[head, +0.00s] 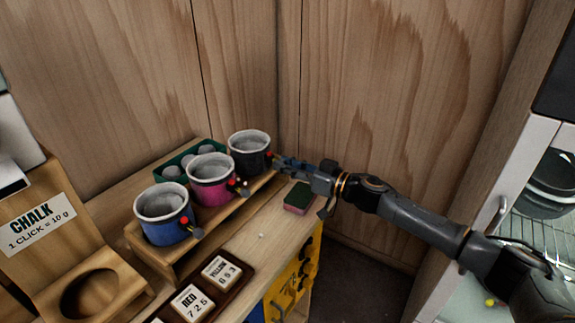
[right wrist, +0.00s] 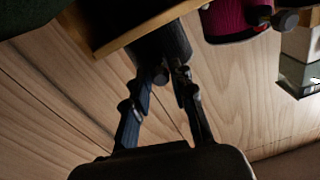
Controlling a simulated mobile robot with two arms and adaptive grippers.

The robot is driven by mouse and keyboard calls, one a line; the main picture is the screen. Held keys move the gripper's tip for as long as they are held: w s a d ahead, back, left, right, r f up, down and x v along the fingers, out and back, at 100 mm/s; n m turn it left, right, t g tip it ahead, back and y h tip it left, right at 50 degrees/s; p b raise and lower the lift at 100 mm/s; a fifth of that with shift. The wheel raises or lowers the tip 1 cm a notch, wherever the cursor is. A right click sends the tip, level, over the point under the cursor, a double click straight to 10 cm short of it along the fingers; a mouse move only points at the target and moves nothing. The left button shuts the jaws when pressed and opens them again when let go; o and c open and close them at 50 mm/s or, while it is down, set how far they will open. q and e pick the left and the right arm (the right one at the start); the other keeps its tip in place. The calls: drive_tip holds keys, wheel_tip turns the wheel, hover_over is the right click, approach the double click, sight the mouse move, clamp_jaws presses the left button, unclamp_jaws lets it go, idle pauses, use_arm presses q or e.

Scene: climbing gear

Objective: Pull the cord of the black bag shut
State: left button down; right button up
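The black bag (head: 250,155) stands at the far right end of a wooden rack, its round mouth with white lining wide open. A red bead (head: 269,153) shows on its cord at the right side. My right gripper (head: 280,162) reaches in from the right, its fingertips close beside the bag. In the right wrist view the two fingers (right wrist: 161,82) are apart, pointing at the dark bag (right wrist: 162,42). A small dark round toggle (right wrist: 160,75) shows between or just beyond the fingertips; I cannot tell if they touch it. My left gripper is not in view.
A pink bag (head: 211,178) and a blue bag (head: 166,215) stand on the same rack (head: 170,259), both open. A green tray (head: 160,166) is behind them. A green-and-pink sponge (head: 297,198) lies below my right gripper. Number tiles (head: 193,302) lie in front.

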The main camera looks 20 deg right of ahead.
clamp_jaws()
drive_tip(key=shift+s+d, duration=0.2)
drive_tip(key=shift+s, duration=0.1)
drive_tip(key=p+v, duration=0.2)
drive_tip(key=v, duration=0.3)
drive_tip(key=shift+s+d, duration=0.1)
drive_tip(key=shift+s, duration=0.25)
drive_tip(key=o, duration=0.6)
unclamp_jaws()
